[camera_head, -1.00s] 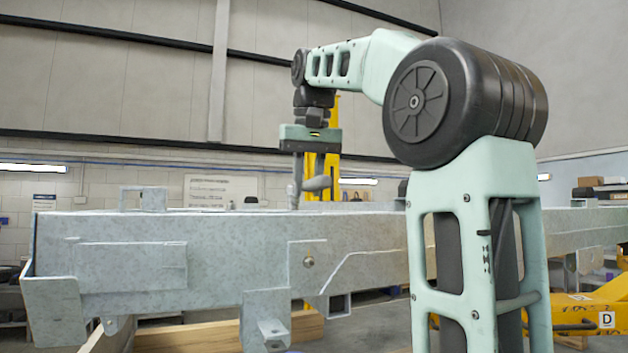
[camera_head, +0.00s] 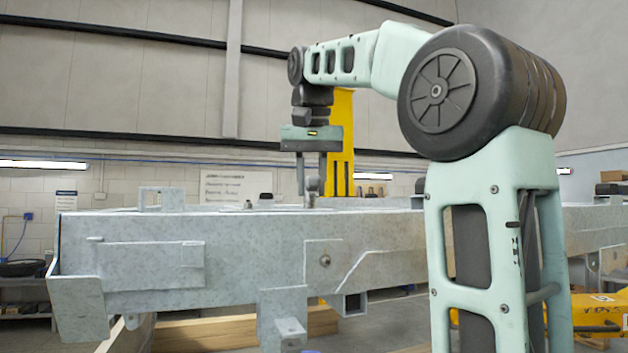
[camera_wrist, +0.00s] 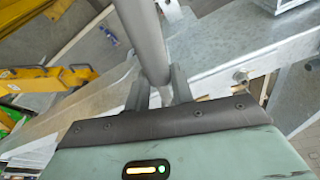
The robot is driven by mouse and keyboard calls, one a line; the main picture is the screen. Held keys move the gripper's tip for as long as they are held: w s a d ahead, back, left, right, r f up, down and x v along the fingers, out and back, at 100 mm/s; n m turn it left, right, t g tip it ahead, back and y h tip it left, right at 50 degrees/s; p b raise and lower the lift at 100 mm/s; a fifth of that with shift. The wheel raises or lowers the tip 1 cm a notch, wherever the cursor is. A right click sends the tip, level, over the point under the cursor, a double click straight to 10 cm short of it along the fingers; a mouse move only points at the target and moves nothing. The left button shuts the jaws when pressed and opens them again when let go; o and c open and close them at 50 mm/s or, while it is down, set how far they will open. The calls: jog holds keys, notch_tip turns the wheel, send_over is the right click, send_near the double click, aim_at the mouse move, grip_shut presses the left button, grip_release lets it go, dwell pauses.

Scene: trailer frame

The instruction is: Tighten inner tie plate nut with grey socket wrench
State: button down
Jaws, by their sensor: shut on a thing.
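My gripper (camera_head: 311,178) points down over the top of the galvanised trailer frame (camera_head: 225,255), with its fingers closed. In the wrist view the gripper (camera_wrist: 158,92) is shut on a grey metal tool, the grey socket wrench (camera_wrist: 147,38), whose shaft runs up between the fingers. In the head view the wrench (camera_head: 311,188) is small and reaches down to about the beam's top edge. Its socket end is not clear in either view. A bolt or nut head (camera_wrist: 240,76) shows on the beam to the right in the wrist view; I cannot tell whether it is the inner tie plate nut.
A yellow post (camera_head: 340,140) stands behind the gripper. Another yellow frame (camera_wrist: 45,82) lies at the left in the wrist view. Wooden blocks (camera_head: 205,332) sit under the beam. A raised bracket (camera_head: 161,198) stands on the beam's top at left.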

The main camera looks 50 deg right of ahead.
jog(key=shift+w+a+m+p, duration=0.6)
jog(key=shift+w+m, duration=0.2)
jog(key=shift+m, duration=0.1)
jog(key=shift+w+a+m+g, duration=0.2)
jog(key=shift+w+m, duration=0.25)
jog(key=shift+w+a+m+g, duration=0.2)
jog(key=shift+w+m, duration=0.2)
jog(key=shift+m, duration=0.05)
jog(key=shift+w+a+m+h, duration=0.3)
jog(key=shift+w+m, duration=0.6)
jog(key=shift+w, duration=0.1)
